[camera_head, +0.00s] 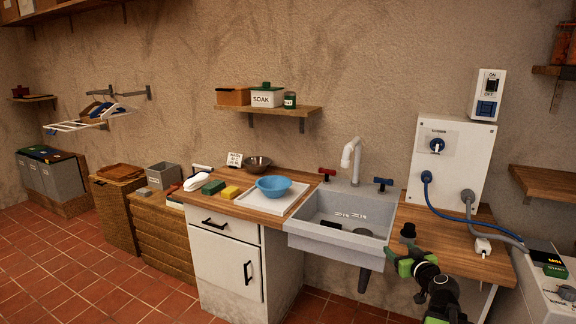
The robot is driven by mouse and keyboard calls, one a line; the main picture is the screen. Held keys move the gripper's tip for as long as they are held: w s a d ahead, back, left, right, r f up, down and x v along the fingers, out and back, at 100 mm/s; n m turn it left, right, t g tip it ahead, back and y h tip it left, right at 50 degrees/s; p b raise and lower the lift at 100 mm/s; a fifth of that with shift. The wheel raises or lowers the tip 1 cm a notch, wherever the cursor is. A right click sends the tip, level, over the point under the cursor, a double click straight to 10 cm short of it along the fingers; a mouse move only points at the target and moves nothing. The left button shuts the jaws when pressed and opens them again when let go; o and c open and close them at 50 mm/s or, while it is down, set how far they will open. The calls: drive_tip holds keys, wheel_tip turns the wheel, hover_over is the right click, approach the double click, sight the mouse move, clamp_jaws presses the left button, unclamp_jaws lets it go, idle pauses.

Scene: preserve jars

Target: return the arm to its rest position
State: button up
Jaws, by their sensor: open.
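My arm (440,292), black with green parts, reaches in from the lower right of the head view. My gripper (404,252) is at its upper left end, in front of the right side of the sink and the wooden counter. It is open, and I see nothing held in it. The base of the arm is cut off by the bottom edge of the view.
The grey sink (318,239) with a tap (351,160) lies left of my gripper. A blue bowl (273,187) stands on a white tray (291,203) farther left. A white machine (547,290) is at right. Red-tiled floor (50,265) is open at left.

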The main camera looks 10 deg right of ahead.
drive_tip(key=w+a+f+n+g+y+b, duration=0.1)
drive_tip(key=w+a+f+n+y, duration=0.15)
drive_tip(key=a, duration=0.55)
drive_tip(key=w+a+f+n+g+y+b, duration=0.1)
drive_tip(key=w+a+f, duration=0.15)
drive_tip(key=a, duration=0.45)
drive_tip(key=s+a+f+n+g+y+b, duration=0.1)
drive_tip(key=s+a+f+g, duration=0.2)
drive_tip(key=a+f, duration=0.35)
drive_tip(key=s+a+f+n+g+y+b, duration=0.1)
drive_tip(key=s+a+f+g, duration=0.15)
drive_tip(key=a, duration=0.75)
drive_tip(key=s+a+f+n+g+b, duration=0.1)
drive_tip(key=s+a+f+g, duration=0.2)
drive_tip(key=a+f, duration=0.4)
drive_tip(key=s+d+f+m+g+h, duration=0.35)
drive_tip(key=s+d+m+g, duration=0.2)
drive_tip(key=s, duration=0.55)
wheel_tip(320, 180, up, 15)
drive_tip(key=m+p, duration=0.1)
drive_tip(key=p, duration=1.4)
drive_tip(key=shift+w+t+h, duration=0.3)
